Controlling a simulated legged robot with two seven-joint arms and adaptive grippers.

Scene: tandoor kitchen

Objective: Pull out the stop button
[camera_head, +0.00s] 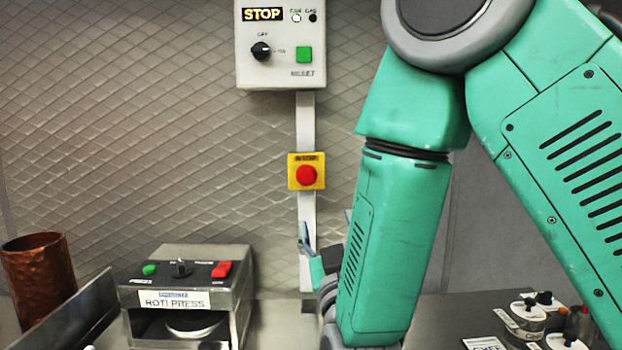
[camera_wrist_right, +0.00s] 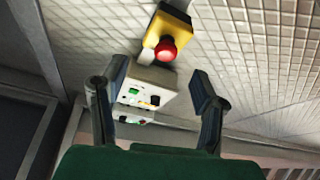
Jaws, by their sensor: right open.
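The stop button (camera_head: 306,175) is a red mushroom head on a yellow box (camera_head: 292,182), mounted on a pale vertical strip on the wall. In the wrist view the red button (camera_wrist_right: 166,50) stands out from its yellow box (camera_wrist_right: 178,25), beyond the fingertips and in the upper middle. My right gripper (camera_head: 326,230) is below the button in the head view, partly hidden by my green forearm. My left gripper is not in view.
A white control box (camera_head: 280,72) with a STOP sign, black knob and green button hangs above. A roti press (camera_head: 190,285) and a copper cup (camera_head: 40,275) stand at lower left. Lidded containers (camera_head: 528,312) stand at lower right. The wall around the button is clear.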

